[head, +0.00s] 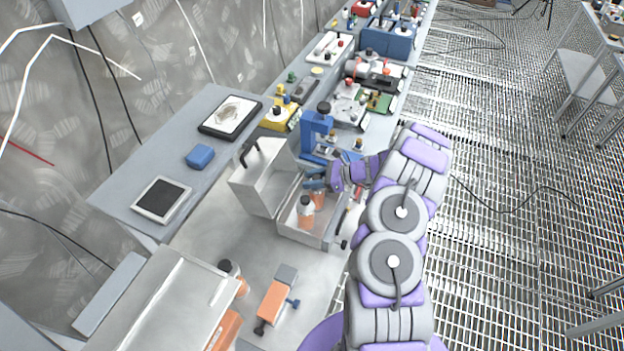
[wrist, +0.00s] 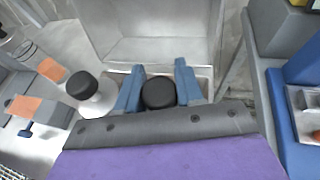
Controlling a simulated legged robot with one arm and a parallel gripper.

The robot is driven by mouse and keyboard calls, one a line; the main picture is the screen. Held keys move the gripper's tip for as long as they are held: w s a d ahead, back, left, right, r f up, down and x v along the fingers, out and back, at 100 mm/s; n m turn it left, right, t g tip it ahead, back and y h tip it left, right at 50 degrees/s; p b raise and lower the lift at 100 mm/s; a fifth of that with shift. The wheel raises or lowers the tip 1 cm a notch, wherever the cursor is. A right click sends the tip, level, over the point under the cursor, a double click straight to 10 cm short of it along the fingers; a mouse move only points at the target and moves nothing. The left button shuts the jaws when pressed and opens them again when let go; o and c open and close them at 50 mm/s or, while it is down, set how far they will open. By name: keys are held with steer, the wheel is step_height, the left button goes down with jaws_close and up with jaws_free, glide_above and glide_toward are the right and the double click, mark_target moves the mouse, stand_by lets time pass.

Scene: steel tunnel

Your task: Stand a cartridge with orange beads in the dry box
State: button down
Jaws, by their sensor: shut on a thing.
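The dry box (head: 283,229) is an open pale metal box on the bench, its lid (head: 262,180) raised on the left; the lid also shows in the wrist view (wrist: 150,28). My gripper (head: 316,182) is shut on a black-capped cartridge with orange beads (head: 318,199). In the wrist view its cap (wrist: 158,92) sits between the blue fingers (wrist: 157,85). The held cartridge is upright, within the box outline; whether it touches the floor is hidden.
Another black-capped cartridge (head: 236,278) stands left of an orange-and-grey device (head: 272,303). A blue stand (head: 316,130) is close behind the box. A tablet (head: 161,199) and a blue block (head: 200,156) lie on the grey shelf. Bare bench lies left of the box.

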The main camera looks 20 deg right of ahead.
steer(key=c, duration=1.2)
jaws_free()
steer(key=shift+a+f, duration=0.1)
steer(key=o, duration=0.5)
steer(key=shift+a, duration=0.2)
steer(key=shift+d, duration=0.1)
